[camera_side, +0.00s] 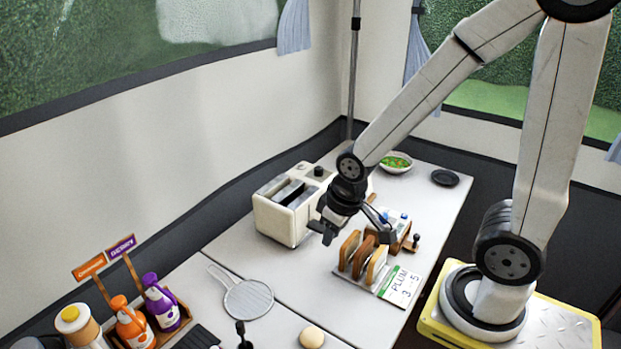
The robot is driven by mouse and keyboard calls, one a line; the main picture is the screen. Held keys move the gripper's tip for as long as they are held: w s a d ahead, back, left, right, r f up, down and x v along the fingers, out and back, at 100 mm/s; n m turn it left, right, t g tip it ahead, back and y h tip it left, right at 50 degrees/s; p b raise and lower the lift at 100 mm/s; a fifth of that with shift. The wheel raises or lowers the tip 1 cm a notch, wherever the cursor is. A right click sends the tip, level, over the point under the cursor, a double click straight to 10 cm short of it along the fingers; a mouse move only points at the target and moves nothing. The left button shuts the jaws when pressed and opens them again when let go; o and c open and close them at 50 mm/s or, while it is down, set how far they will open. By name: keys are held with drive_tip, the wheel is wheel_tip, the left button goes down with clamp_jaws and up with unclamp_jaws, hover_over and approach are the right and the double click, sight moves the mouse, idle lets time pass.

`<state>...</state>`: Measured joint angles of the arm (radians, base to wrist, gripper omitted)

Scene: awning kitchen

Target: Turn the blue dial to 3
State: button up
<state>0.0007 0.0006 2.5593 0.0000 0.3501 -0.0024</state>
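No dial that is clearly blue can be made out. Two small blue-topped items (404,216) show behind the bread slices, too small to identify. The cream toaster (285,218) stands left of my gripper, with a black knob (318,171) on its top; its number marks cannot be read.
Upright bread slices (361,256) stand in a rack beside a card (401,286) reading "PLUM 3 → 5". A green-filled bowl (396,163) and black disc (445,178) are behind. A strainer (248,299), a round bun (311,337) and a bottle caddy (180,308) are in front.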

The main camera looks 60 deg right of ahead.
drive_tip(key=o, duration=0.3)
drive_tip(key=shift+w+d, duration=0.1)
drive_tip(key=shift+d, duration=0.05)
drive_tip(key=shift+o, duration=1.4)
drive_tip(key=shift+w+d+f, duration=0.1)
drive_tip(key=shift+w+d, duration=0.1)
drive_tip(key=shift+d, duration=0.05)
drive_tip(key=n+g, duration=0.3)
drive_tip(key=n, duration=0.6)
hover_over(384, 215)
drive_tip(key=f, duration=0.6)
drive_tip(key=a+f, duration=0.1)
drive_tip(key=f, duration=0.2)
drive_tip(key=shift+w+f, duration=0.2)
drive_tip(key=shift+s+d+f, duration=0.2)
drive_tip(key=shift+d, duration=0.3)
drive_tip(key=shift+f, duration=0.1)
drive_tip(key=shift+f, duration=3.8)
